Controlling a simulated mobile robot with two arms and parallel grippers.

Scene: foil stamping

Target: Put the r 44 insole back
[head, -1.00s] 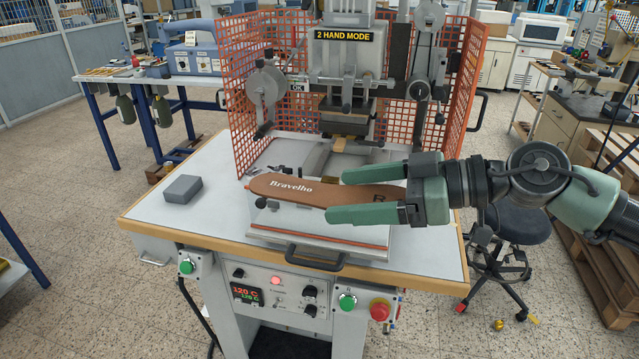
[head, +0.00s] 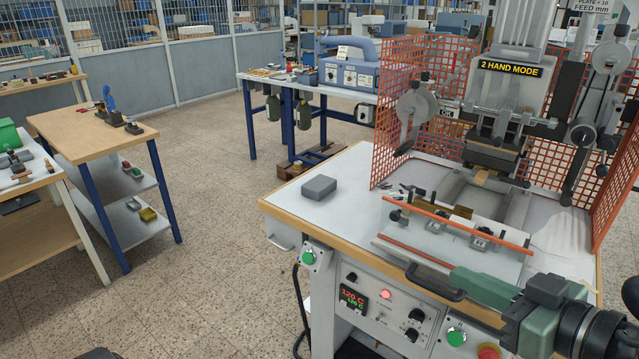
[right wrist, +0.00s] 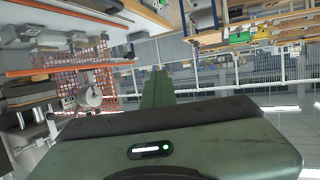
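I cannot make out the r 44 insole in either current view. My right gripper (head: 462,278) is in front of the jig at the lower right, pointing left. Its green fingers look closed together, with nothing seen between them. In the right wrist view the fingers (right wrist: 158,85) show as one narrow green piece.
A grey block (head: 320,187) lies on the press table, whose left part is clear. Orange mesh guards (head: 425,80) flank the press. A wooden-top table (head: 85,125) and another table with a green box (head: 8,135) stand at left. Open floor lies between.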

